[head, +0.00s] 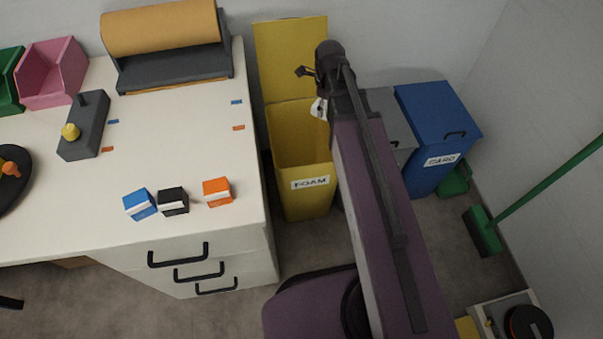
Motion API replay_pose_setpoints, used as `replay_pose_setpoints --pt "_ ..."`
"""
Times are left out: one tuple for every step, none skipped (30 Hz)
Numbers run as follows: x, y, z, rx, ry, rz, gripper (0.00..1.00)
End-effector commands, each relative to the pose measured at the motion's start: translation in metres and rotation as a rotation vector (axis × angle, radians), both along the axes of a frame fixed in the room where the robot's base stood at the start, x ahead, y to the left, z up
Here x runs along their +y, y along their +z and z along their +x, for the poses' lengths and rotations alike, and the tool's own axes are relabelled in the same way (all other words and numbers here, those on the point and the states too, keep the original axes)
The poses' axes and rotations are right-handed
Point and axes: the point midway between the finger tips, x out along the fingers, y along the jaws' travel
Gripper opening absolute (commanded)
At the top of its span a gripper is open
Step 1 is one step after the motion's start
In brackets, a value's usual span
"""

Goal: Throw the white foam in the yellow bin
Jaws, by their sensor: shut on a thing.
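The yellow bin (305,200) stands on the floor right of the table, labelled FOAM. Its lid (290,58) is raised against the wall and its mouth is open. My arm reaches out from the lower right, and my gripper (322,101) is at its far end, over the right side of the bin's mouth. My gripper is shut on the white foam (318,109). Only a small part of the foam shows; my wrist and arm hide the rest of it and most of the fingers.
A grey bin (397,128) and a blue bin labelled CARD (440,135) stand to the right. The white table (180,120) holds a paper roll (160,27), a pink tray (52,75) and small blue, black and orange boxes. A green broom (484,232) leans at the far right.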

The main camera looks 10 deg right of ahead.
Motion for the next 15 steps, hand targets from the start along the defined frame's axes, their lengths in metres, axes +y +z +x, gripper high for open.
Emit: replay_pose_setpoints --pt "0.001 -0.014 0.008 0.0 -0.004 0.0 0.45" --pt "0.002 -0.018 0.011 0.0 -0.006 0.0 0.45" --pt "0.003 -0.023 0.015 0.0 -0.01 0.0 0.45" --pt "0.003 -0.027 0.017 0.0 -0.013 0.0 0.45" --pt "0.004 -0.031 0.02 0.0 -0.015 0.0 0.45" --pt "0.005 -0.036 0.024 0.0 -0.018 0.0 0.45" --pt "0.006 -0.04 0.027 0.0 -0.02 0.0 0.45" --pt "0.007 -0.044 0.03 0.0 -0.023 0.0 0.45" --pt "0.007 -0.049 0.034 0.0 -0.027 0.0 0.45" --pt "0.008 -0.053 0.037 0.0 -0.029 0.0 0.45" --pt "0.009 -0.057 0.039 0.0 -0.032 0.0 0.45" --pt "0.01 -0.062 0.043 0.0 -0.035 0.0 0.45" --pt "0.011 -0.066 0.046 0.0 -0.037 0.0 0.45" --pt "0.012 -0.07 0.049 0.0 -0.039 0.0 0.45" --pt "0.013 -0.075 0.053 0.0 -0.042 0.0 0.45"
